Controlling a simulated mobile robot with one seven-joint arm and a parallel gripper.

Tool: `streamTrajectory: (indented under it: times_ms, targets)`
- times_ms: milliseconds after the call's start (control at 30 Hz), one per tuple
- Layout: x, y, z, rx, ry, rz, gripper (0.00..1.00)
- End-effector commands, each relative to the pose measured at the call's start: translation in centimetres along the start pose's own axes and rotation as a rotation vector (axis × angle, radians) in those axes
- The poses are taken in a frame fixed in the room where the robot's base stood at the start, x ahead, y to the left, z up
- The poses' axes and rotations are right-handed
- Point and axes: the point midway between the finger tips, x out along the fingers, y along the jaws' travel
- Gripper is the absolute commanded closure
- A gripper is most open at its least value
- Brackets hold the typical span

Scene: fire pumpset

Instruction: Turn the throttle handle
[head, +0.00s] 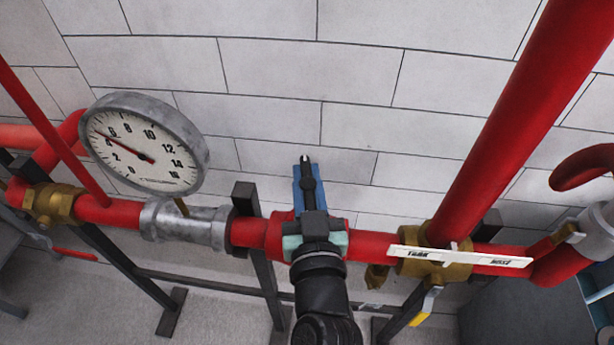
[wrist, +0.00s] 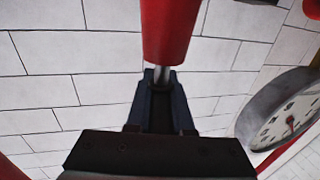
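My gripper (head: 306,163) stretches over the red pipe in the head view, its narrow blue end toward the wall. In the wrist view the two dark blue fingers (wrist: 161,80) reach up to a red rounded bar (wrist: 170,30) with a short silvery piece below it. This bar may be the throttle handle, but I cannot tell for sure. Its lower end overlaps the fingertips in the picture; touch or grip is not clear. In the head view my gripper and wrist hide the pipe part beneath them, and I cannot pick out the bar there.
A round gauge (head: 145,145) stands left of my gripper; it also shows in the wrist view (wrist: 285,112). A brass valve (head: 436,263) with a white plate (head: 460,256) lies right. A thick red pipe (head: 530,120) rises at the right. The tiled wall (head: 270,75) is behind.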

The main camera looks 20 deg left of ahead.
Motion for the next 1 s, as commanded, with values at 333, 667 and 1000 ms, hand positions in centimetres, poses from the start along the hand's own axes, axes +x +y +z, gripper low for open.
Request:
streamTrajectory:
  times_ms: [333, 667, 1000]
  targets:
    - [-0.03, 0.0, -0.04, 0.0, -0.001, 0.002, 1.0]
    - [-0.04, 0.13, -0.09, 0.0, -0.001, 0.072, 1.0]
    - [-0.03, 0.13, 0.0, 0.0, 0.0, 0.073, 0.66]
